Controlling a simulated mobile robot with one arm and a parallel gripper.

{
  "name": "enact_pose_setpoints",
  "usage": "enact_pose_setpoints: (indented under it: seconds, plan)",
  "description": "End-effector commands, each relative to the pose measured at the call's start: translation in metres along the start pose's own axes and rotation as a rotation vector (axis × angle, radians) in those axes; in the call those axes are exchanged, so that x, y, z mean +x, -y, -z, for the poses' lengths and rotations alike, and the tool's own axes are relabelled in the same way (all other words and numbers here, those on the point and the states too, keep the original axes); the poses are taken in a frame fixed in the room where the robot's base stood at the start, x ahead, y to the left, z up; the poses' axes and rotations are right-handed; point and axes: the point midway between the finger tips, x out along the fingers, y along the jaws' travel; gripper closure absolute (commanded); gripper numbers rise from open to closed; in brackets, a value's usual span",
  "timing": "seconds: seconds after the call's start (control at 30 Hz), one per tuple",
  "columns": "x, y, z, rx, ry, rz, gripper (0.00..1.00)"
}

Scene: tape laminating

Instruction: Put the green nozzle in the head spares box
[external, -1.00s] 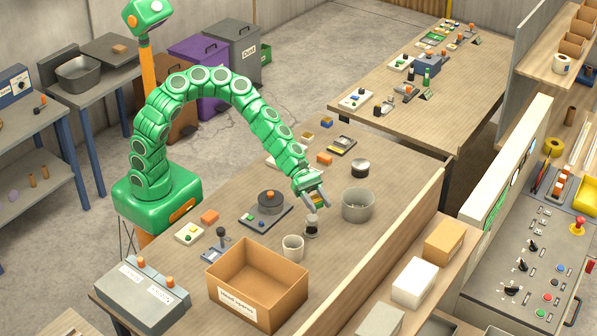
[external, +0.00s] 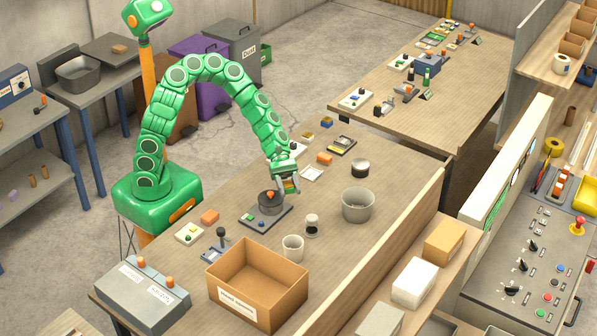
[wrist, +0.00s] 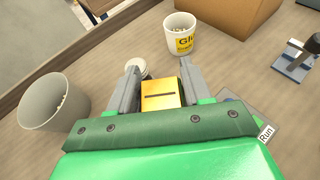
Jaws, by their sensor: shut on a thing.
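My gripper (external: 285,191) is shut on a gold block with a dark slot (wrist: 160,93), which sits between the two grey fingers in the wrist view. No green nozzle face shows, so I cannot tell whether this block is part of the green nozzle. In the external view my gripper is above or just beyond the dark round device (external: 268,204); the height is unclear. The head spares box is an open cardboard box (external: 235,299) with a white label, at the near end of the bench. Part of it shows at the top of the wrist view (wrist: 235,14).
A white cup (external: 292,248), labelled glue in the wrist view (wrist: 181,38), stands between my gripper and the box. A dark-topped jar (external: 312,227) and a grey bin (external: 357,206) stand to the right. A lever device (external: 219,243) is left of the box.

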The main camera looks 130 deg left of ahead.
Motion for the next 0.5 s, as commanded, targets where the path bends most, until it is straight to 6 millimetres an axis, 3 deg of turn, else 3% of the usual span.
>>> enact_pose_setpoints:
  seconds: [0.5]
  plan:
    - [-0.068, 0.055, 0.025, 0.046, 0.000, 0.106, 0.85]
